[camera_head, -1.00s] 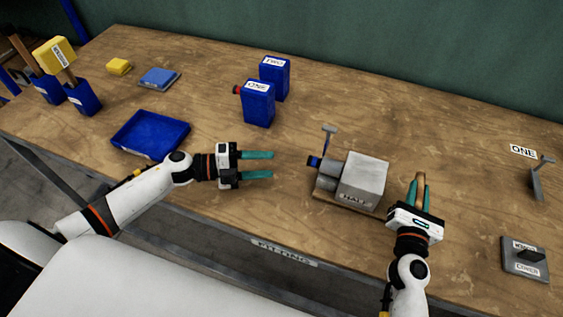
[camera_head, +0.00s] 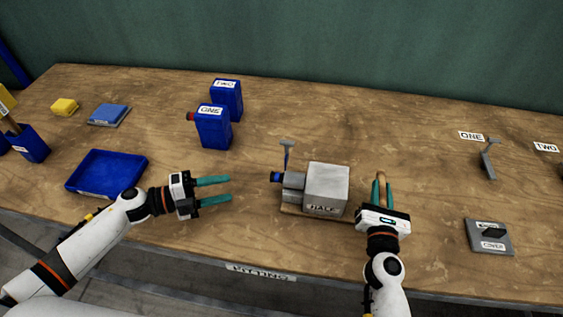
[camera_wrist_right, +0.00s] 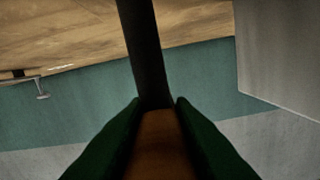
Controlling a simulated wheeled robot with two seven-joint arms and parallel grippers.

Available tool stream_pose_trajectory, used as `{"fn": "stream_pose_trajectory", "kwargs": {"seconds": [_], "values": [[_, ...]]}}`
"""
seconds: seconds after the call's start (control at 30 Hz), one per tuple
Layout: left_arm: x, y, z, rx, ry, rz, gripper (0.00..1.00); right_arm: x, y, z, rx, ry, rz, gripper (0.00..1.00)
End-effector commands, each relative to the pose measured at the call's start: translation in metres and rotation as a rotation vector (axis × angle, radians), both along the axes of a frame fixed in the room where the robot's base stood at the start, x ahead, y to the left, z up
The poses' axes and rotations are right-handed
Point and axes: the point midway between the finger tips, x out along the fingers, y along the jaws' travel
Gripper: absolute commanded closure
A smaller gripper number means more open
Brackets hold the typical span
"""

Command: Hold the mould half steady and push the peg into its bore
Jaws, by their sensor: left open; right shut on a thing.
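The mould half is a pale grey block (camera_head: 327,184) labelled HALF. It sits on a thin wooden base with a grey cylinder (camera_head: 293,186) and a blue collar at its left. Its bore is not visible in the head view. My left gripper (camera_head: 230,189) is open and empty, left of the block and apart from it. My right gripper (camera_head: 381,190) is right of the block, shut on a slim brown piece with a dark rod, seemingly the peg (camera_wrist_right: 155,145). In the right wrist view the rod extends ahead of the fingers, apart from a grey surface at upper right.
Blue containers ONE (camera_head: 213,130) and TWO (camera_head: 228,98) stand at the back left. A blue tray (camera_head: 106,195) lies beyond my left arm. A grey plate labelled COVER (camera_head: 489,237) and a metal stand (camera_head: 488,160) are at the right. The table's back middle is clear.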

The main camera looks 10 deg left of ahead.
Motion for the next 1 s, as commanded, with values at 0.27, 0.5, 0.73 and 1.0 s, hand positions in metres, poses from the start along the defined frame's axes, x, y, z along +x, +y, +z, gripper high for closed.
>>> {"fn": "stream_pose_trajectory", "kwargs": {"seconds": [0.27, 0.5, 0.73, 1.0], "values": [[0.000, 0.000, 0.000, 0.000, 0.000, 0.000, 0.51, 0.000, 0.000, 0.001, 0.000, -0.002, -0.001, 0.67], [0.000, 0.000, 0.000, 0.000, 0.000, 0.000, 0.51, 0.000, 0.000, 0.000, 0.000, -0.001, 0.000, 0.53], [0.000, 0.000, 0.000, 0.000, 0.000, 0.000, 0.51, -0.007, 0.000, 0.000, 0.001, 0.000, 0.000, 0.53], [0.000, 0.000, 0.000, 0.000, 0.000, 0.000, 0.51, -0.059, 0.001, -0.001, -0.005, 0.004, 0.003, 0.53]]}}
